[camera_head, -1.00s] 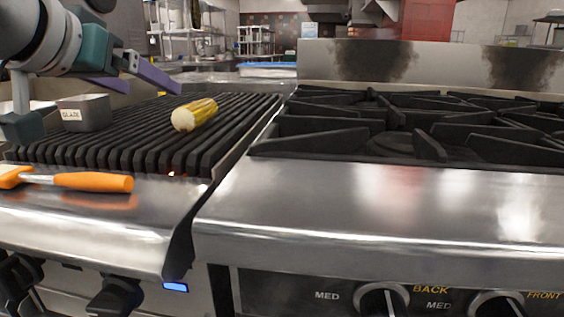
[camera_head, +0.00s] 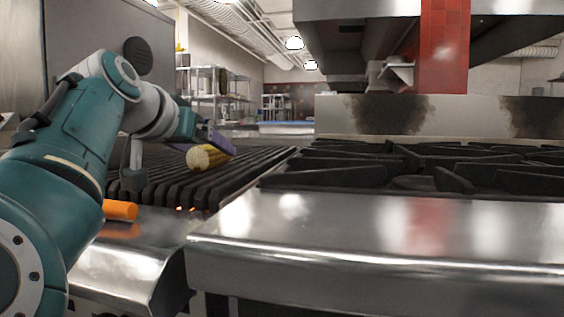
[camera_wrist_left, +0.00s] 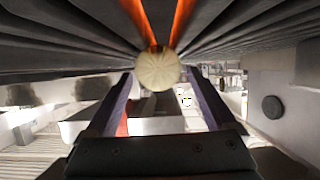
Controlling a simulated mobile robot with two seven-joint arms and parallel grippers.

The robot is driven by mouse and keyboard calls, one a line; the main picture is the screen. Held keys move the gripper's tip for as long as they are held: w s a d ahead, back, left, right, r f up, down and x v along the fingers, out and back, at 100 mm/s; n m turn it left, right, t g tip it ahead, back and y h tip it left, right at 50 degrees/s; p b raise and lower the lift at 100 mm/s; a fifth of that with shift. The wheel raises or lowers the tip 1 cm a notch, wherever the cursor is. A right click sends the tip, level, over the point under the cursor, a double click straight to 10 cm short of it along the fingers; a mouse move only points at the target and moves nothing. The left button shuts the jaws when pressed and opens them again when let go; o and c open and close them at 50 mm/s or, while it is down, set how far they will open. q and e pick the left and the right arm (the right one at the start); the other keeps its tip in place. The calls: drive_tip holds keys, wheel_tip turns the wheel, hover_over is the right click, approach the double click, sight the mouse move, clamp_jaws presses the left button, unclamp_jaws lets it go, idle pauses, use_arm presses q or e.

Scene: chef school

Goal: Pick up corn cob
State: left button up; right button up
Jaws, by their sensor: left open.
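The yellow corn cob (camera_head: 207,158) lies on the dark ribbed grill, its pale round end facing me. My left gripper (camera_head: 214,142) is at the cob, with one purple finger showing just behind and above it. In the left wrist view, the cob's pale end (camera_wrist_left: 158,70) sits between the tips of the two spread fingers (camera_wrist_left: 160,82). The jaws are open, and I cannot tell whether either finger touches the cob. The rest of the cob is hidden behind its end there. My right gripper is not in view.
The grill bars (camera_head: 240,175) lie around the cob, with a glowing orange gap below it. An orange handle (camera_head: 120,210) lies at the grill's front, partly behind my left arm. A stove top with black grates (camera_head: 400,165) stands to the right.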

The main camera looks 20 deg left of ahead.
use_arm(q)
drive_tip(key=shift+w+f, duration=0.25)
drive_tip(key=shift+w, duration=0.35)
clamp_jaws()
idle(0.3)
